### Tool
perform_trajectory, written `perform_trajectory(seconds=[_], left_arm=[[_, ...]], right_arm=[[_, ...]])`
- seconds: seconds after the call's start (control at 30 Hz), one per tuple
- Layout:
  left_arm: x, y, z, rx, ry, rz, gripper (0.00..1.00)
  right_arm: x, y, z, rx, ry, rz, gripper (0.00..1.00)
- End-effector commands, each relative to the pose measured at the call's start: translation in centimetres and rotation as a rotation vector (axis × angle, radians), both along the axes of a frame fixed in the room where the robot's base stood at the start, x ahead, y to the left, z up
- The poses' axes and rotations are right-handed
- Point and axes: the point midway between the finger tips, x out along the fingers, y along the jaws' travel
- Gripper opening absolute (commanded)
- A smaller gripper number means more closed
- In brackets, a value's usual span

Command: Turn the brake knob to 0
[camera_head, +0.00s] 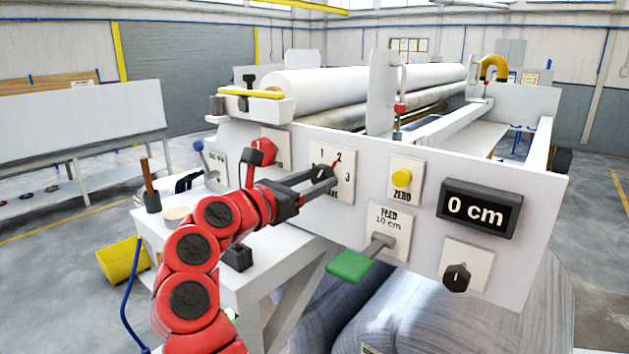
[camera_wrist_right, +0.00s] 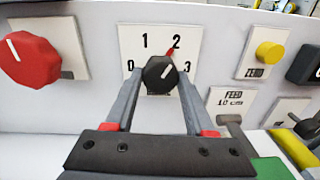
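The brake knob (camera_wrist_right: 159,73) is a black round knob on a white plate marked 0, 1, 2 and 3. Its white line and red pointer (camera_wrist_right: 170,52) aim up and right at the 2. In the head view the knob (camera_head: 321,172) is partly covered by my gripper. My right gripper (camera_head: 318,176) reaches the plate, with one finger close on each side of the knob. It also shows in the right wrist view (camera_wrist_right: 160,82). Whether the fingers press on the knob I cannot tell. My left gripper is not in view.
A red knob (camera_wrist_right: 30,60) is left of the brake plate. Right of it are the yellow ZERO button (camera_head: 402,178), the green FEED lever (camera_head: 350,266), a display (camera_head: 478,209) reading 0 cm and a black knob (camera_head: 456,277). A white side table (camera_head: 290,246) stands below.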

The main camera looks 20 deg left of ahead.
Motion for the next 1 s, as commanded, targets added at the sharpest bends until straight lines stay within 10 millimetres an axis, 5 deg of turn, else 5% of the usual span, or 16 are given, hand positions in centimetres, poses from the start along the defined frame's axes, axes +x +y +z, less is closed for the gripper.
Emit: perform_trajectory(seconds=[0.2,0.57,1.0], left_arm=[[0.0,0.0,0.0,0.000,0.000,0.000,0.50],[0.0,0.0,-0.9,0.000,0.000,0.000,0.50],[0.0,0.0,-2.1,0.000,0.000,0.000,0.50]], right_arm=[[0.0,0.0,0.0,-0.001,0.001,-0.001,0.00],[0.1,-0.1,-0.2,-0.059,0.022,-0.001,0.00],[0.1,-0.3,-0.1,-0.388,0.143,-0.003,0.00]])
